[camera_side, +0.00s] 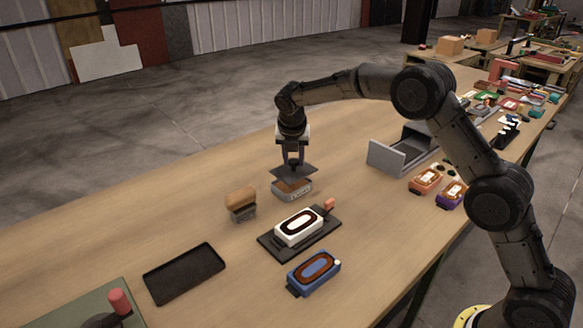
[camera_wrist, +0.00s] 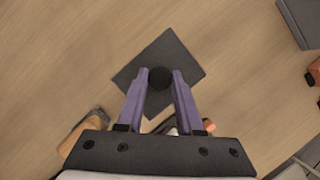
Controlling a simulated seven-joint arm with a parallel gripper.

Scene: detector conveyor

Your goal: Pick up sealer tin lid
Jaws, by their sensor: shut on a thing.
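The sealer tin lid is a dark grey, flat square plate (camera_side: 308,172) with a round black knob on top. My gripper (camera_side: 293,160) is above it, fingers pointing down. In the wrist view, the two purple fingers of my gripper (camera_wrist: 160,78) are shut on the knob of the lid (camera_wrist: 184,57). The lid is held slightly tilted just above an open tin (camera_side: 291,190) with a light label and brown contents. The lid hides part of the tin's top. In the wrist view, the tin is mostly hidden.
A brown loaf-shaped block on a grey base (camera_side: 241,203) stands left of the tin. A white device on a black board (camera_side: 298,228), a blue device (camera_side: 314,270) and an empty black tray (camera_side: 184,273) lie in front. A grey open drawer box (camera_side: 386,158) stands to the right.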

